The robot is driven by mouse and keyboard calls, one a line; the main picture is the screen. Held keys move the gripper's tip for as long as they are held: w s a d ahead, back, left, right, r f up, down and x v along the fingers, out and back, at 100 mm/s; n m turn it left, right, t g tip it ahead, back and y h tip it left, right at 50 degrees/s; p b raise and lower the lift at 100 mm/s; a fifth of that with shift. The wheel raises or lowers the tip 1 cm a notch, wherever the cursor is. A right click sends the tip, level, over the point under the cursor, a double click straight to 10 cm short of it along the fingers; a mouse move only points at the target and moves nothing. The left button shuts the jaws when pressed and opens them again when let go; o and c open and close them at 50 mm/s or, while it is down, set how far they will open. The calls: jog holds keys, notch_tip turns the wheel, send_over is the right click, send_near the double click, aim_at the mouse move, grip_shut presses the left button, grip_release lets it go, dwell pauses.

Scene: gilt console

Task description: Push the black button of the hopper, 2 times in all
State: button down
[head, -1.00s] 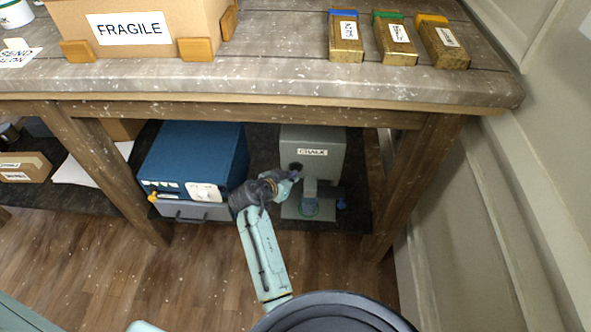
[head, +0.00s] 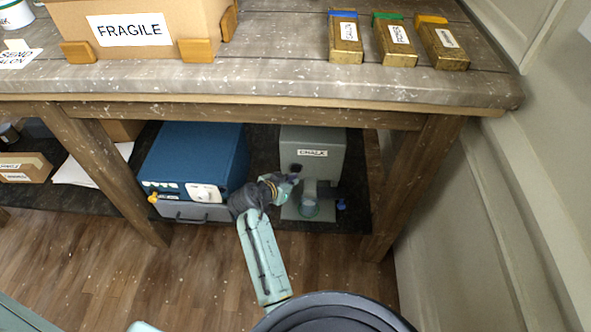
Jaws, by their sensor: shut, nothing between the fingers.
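The hopper (head: 325,140) is a grey box with a white label reading CHALK, on the low shelf under the table. A small dark round spot, which looks like the black button (head: 296,167), shows on the lower left of its front, just above my gripper. My gripper (head: 293,178) is shut and empty in front of the hopper's lower left. Its tip is close to the button; I cannot tell whether they touch.
A blue box (head: 195,155) with a grey drawer stands left of the hopper, close to my wrist. A blue knob (head: 341,204) is at the hopper's lower right. A wooden table leg (head: 415,185) stands to the right, and the tabletop (head: 270,75) overhangs above.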

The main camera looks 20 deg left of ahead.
jog(key=shift+s, duration=0.25)
jog(key=s, duration=0.1)
jog(key=s+d+p, duration=0.1)
jog(key=s, duration=0.2)
jog(key=shift+s+d, duration=0.25)
jog(key=shift+s, duration=0.1)
dwell(1.9)
